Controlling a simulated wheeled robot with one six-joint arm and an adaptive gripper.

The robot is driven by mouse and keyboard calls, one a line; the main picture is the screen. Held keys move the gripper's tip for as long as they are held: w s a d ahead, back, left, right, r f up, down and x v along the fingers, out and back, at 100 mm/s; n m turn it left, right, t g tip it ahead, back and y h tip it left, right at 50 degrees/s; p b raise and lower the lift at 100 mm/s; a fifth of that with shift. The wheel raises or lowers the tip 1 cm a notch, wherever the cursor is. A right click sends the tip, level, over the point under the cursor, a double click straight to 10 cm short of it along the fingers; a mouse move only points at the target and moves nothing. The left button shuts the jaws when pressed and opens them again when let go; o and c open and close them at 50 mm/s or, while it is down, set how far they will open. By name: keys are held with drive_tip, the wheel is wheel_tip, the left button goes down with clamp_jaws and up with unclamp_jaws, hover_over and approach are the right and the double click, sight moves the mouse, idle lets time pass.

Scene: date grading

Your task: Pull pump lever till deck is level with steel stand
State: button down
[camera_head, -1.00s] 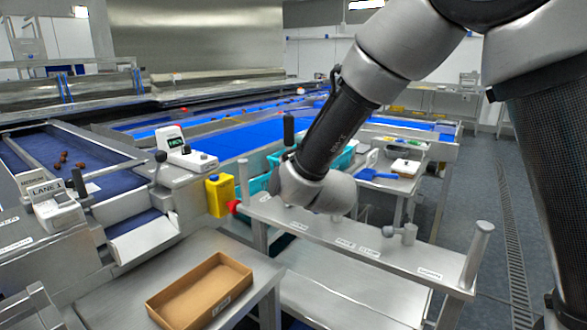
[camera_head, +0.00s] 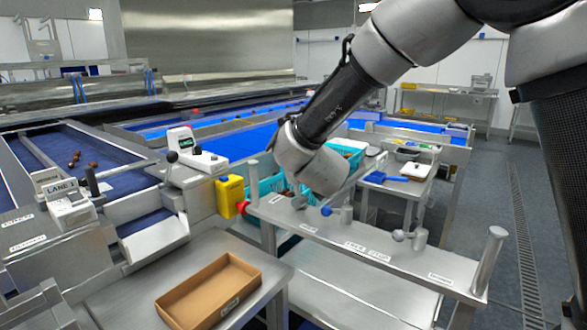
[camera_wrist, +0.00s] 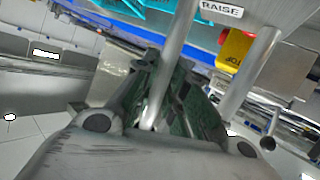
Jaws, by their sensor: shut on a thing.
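In the wrist view my gripper (camera_wrist: 168,68) is shut on a steel rod, the pump lever (camera_wrist: 178,35), which runs up between its dark fingers. A RAISE label (camera_wrist: 221,9) is on the steel panel beside it. In the head view my wrist hides the fingers and most of the lever above the labelled steel panel (camera_head: 400,270). A steel stand (camera_head: 215,247) carrying a cardboard tray is at the lower left. A lower steel plate, which looks like the deck (camera_head: 350,300), lies to its right. I cannot tell whether their heights match.
The open cardboard tray (camera_head: 212,293) sits on the stand. A yellow box (camera_head: 229,196) hangs at the panel's left end. Upright posts, one at the right end (camera_head: 488,262), and small knobs rise from the panel. Grey floor is clear at right.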

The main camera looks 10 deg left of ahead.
drive_tip(key=shift+w+a+f+n+g+h, duration=0.1)
drive_tip(key=shift+w+a+n+g+h, duration=0.15)
drive_tip(key=shift+a, duration=0.2)
drive_tip(key=shift+w+a+f+n+g+h, duration=0.15)
drive_tip(key=shift+a+g, duration=0.1)
drive_tip(key=shift+a, duration=0.25)
drive_tip(key=shift+w+a+f+g, duration=0.1)
drive_tip(key=shift+a+f+g, duration=0.1)
drive_tip(key=shift+g, duration=0.1)
